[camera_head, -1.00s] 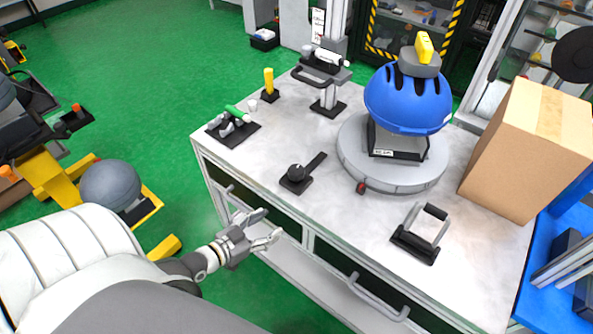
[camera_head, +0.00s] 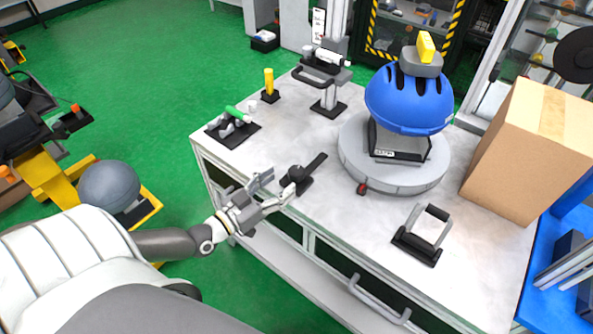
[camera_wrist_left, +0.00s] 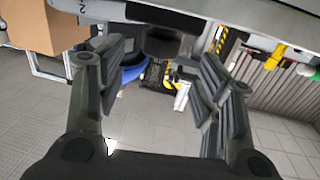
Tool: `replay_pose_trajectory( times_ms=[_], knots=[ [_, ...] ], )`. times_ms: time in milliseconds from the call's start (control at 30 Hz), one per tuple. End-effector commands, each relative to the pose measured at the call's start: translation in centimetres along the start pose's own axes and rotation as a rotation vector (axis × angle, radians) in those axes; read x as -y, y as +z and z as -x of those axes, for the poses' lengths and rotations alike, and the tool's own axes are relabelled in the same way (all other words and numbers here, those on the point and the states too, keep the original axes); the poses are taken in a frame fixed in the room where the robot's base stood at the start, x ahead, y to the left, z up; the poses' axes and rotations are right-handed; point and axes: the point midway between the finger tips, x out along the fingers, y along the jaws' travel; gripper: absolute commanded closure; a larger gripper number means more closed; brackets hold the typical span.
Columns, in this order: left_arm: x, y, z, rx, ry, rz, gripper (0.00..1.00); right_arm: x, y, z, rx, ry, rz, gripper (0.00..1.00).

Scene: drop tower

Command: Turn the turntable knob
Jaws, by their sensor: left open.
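A small black base with a round dark knob (camera_head: 297,173) and a flat dark lever stands near the table's front edge, left of the turntable. The grey round turntable (camera_head: 350,165) carries a blue helmet (camera_head: 408,100) on a stand, and a small red knob (camera_head: 361,189) is on its front rim. My left gripper (camera_head: 279,186) is open and empty at the front edge, its fingertips close to the dark knob; I cannot tell whether they touch. In the left wrist view a dark round part (camera_wrist_left: 161,42) shows beyond and between the open fingers. My right gripper is not in view.
On the white table (camera_head: 320,225), a green-handled fixture (camera_head: 234,122) and a yellow post (camera_head: 269,85) stand at left. A grey-handled fixture (camera_head: 422,235) stands at front right and a cardboard box (camera_head: 515,155) at right. Handles stick out below the front edge.

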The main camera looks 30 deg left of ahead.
Motion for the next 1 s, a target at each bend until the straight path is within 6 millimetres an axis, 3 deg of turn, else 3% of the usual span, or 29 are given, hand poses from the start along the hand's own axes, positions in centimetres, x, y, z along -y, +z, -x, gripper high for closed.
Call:
replay_pose_trajectory(
  times_ms=[500,1000],
  knots=[
    [0.0,0.0,-5.4,-0.002,0.000,0.000,0.39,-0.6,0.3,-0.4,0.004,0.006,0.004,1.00],
    [0.0,0.0,-6.9,0.001,0.001,0.000,0.39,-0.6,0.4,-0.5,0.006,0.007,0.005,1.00]
  ],
)
